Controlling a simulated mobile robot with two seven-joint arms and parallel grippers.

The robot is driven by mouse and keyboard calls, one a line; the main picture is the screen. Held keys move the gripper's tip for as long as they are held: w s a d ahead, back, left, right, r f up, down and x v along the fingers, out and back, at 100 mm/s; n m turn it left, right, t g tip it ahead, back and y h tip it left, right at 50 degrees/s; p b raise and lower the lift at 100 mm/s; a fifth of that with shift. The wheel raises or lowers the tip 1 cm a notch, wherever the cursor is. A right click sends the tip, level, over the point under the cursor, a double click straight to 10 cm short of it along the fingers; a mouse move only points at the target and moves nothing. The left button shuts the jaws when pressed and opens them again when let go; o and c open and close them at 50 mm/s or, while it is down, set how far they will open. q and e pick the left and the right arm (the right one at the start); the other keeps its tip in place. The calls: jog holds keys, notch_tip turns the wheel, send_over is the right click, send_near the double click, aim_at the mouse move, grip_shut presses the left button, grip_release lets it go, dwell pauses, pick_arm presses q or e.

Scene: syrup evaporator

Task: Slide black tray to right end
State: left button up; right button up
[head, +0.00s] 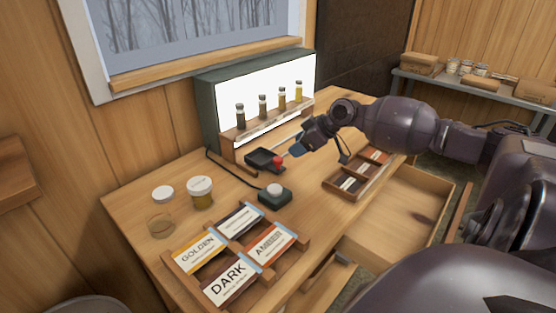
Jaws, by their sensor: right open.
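The small black tray (263,158) lies on the wooden table in front of the lit box, near the left part of its shelf. A red knob (278,161) shows at its right side. My right gripper (319,155) is just right of the tray, with its fingers apart and nothing seen between them. One bluish fingertip is close to the knob; I cannot tell whether it touches. My left gripper is not in view.
The light box (210,108) has a shelf with several vials. A button box (274,195), jars (201,194) and a label rack (263,277) stand nearer. A slotted wooden holder (345,182) lies right, beside an open drawer (405,212).

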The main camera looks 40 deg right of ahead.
aim_at(279, 158)
jog(key=b+x, duration=0.1)
jog(key=x, duration=0.6)
jog(key=shift+w+a+f, duration=0.15)
jog(key=shift+w+f, duration=0.05)
jog(key=shift+f, duration=0.05)
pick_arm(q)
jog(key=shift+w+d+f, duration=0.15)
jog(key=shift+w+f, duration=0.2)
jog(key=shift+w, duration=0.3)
pick_arm(e)
jog(key=shift+w+a+f, duration=0.1)
jog(key=shift+w+f, duration=0.1)
jog(key=shift+w, duration=0.05)
grip_shut()
